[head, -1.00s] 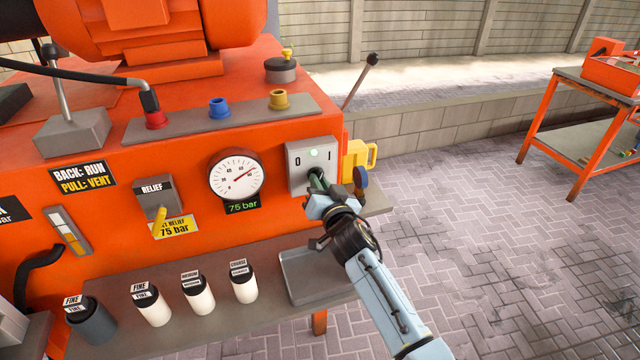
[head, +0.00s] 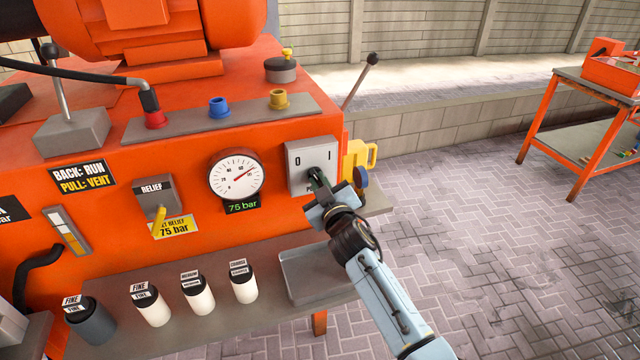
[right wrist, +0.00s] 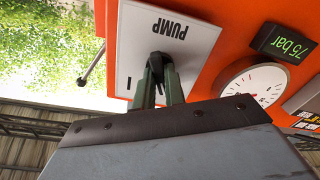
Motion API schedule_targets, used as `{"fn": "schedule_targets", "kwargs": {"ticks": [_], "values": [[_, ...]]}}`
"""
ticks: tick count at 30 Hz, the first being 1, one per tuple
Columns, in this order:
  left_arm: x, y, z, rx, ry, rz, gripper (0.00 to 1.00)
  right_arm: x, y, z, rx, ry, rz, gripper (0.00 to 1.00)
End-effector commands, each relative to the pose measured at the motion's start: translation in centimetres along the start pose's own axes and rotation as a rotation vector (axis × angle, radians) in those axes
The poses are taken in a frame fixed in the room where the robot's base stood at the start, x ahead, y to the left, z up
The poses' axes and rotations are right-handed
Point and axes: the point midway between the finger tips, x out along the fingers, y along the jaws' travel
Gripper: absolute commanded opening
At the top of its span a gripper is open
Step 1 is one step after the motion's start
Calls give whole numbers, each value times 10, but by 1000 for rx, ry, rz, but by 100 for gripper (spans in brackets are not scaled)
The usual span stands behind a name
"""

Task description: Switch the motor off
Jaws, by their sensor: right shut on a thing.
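The motor switch is a grey box (head: 298,158) marked 0 and 1 on the front of the orange machine. In the right wrist view the box (right wrist: 135,60) reads PUMP upside down. My right gripper (head: 317,180) is at the box's lower right, its fingers shut on the dark switch knob (right wrist: 158,62). The knob is mostly hidden by the fingers, so its exact direction is hard to tell. No green light shows on the box. My left gripper is not in view.
A pressure gauge (head: 236,175) with a 75 bar display (head: 243,206) sits left of the switch. A yellow part (head: 357,155) is close on its right. Several labelled bottles stand on the shelf (head: 225,310) below. An orange bench (head: 560,110) stands at the right.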

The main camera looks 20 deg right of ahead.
Motion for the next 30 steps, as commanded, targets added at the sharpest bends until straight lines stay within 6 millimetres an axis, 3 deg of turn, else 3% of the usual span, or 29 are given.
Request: {"fn": "schedule_targets", "kwargs": {"ticks": [10, 26, 27, 30], "values": [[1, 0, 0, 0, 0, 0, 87, 0, 0, 1, -131, -2, -1, 0], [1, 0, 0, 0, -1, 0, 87, 0, 0, 1, -152, -2, -1, 0], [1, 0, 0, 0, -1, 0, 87, 0, 0, 1, -152, -2, -1, 17], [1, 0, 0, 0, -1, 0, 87, 0, 0, 1, -151, -2, -1, 30]]}}
